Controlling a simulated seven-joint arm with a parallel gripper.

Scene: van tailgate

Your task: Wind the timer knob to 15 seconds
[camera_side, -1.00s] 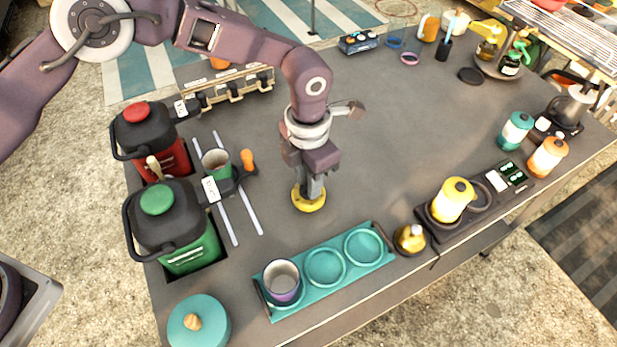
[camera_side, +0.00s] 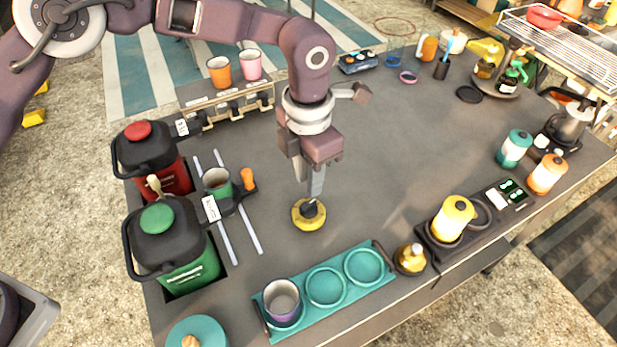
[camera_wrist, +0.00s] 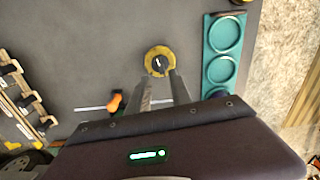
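The timer is a yellow disc (camera_side: 298,219) with a black knob (camera_side: 310,209) on top, standing on the dark table below my gripper (camera_side: 316,192). In the wrist view the yellow timer (camera_wrist: 149,66) lies just beyond the fingertips, and its black knob (camera_wrist: 159,65) carries a small pale mark. The dial's numbers are too small to read. My gripper (camera_wrist: 163,82) points down with its two fingers apart and nothing between them. The fingertips are a little above the knob and appear clear of it.
A teal tray (camera_side: 346,263) with a metal cup (camera_side: 283,301) lies in front of the timer. Green (camera_side: 192,270) and red (camera_side: 172,182) jugs stand left. The table behind the timer is mostly clear.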

